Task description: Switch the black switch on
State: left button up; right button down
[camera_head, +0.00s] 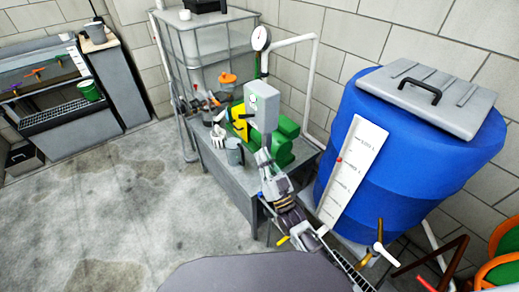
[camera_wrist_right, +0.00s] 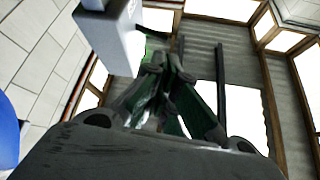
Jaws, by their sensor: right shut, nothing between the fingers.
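My right gripper (camera_head: 263,157) is just below the box, shut and empty. In the right wrist view the gripper (camera_wrist_right: 165,62) points up beside the grey box (camera_wrist_right: 108,38), whose near corner is at upper left. I cannot tell whether they touch. My left gripper is out of view.
A metal bench (camera_head: 225,182) carries the green pump (camera_head: 287,141), a grey cup (camera_head: 234,152) and white gloves (camera_head: 218,136). A large blue barrel (camera_head: 400,130) stands close at right of my arm. A pressure gauge (camera_head: 261,38) rises behind the box. The floor at left is clear.

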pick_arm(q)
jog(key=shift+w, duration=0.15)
pick_arm(e)
jog(key=shift+v, duration=0.95)
jog(key=shift+a, duration=0.1)
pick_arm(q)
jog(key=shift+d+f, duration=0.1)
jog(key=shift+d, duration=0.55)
pick_arm(e)
jog(key=shift+s, duration=0.1)
